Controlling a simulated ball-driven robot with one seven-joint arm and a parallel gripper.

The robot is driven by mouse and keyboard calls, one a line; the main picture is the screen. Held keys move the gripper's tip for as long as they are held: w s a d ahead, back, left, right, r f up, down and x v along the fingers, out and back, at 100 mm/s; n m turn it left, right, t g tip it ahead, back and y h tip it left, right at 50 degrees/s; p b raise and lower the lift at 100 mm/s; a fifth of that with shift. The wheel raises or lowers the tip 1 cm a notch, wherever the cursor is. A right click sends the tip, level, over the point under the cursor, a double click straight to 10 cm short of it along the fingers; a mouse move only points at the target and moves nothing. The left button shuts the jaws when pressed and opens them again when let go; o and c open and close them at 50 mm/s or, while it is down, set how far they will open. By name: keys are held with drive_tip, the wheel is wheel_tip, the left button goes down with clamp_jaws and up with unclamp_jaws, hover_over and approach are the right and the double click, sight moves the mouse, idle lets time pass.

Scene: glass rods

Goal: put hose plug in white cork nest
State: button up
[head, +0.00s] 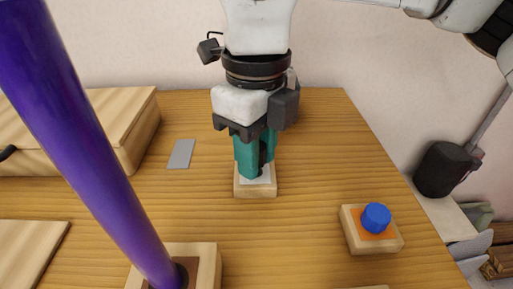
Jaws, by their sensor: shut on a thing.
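My gripper (257,172) points down with its teal fingers right over the white nest (263,180), a white-topped square wooden block (256,191). The fingers are shut on a small dark thing between them, which I take to be the hose plug. The fingers hide most of it, and I cannot tell whether it is in the nest or just above it. The fingertips are at or very close to the white top.
A blue plug (376,217) sits on an orange-topped wooden block (358,240) at the right. A tall purple rod (85,130) stands tilted in a wooden holder (207,262) at the front left. A wooden box (120,135) and a grey plate (181,154) are at the left.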

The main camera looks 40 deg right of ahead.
drive_tip(key=shift+f+b, duration=0.4)
drive_tip(key=shift+f, duration=0.15)
drive_tip(key=shift+r, duration=0.25)
drive_tip(key=shift+r+p, duration=0.35)
drive_tip(key=shift+p, duration=0.05)
clamp_jaws()
drive_tip(key=shift+r, duration=0.25)
drive_tip(key=shift+f+b, duration=0.7)
drive_tip(key=shift+f, duration=0.15)
idle(0.6)
drive_tip(key=o, duration=0.8)
unclamp_jaws()
drive_tip(key=shift+c, duration=0.2)
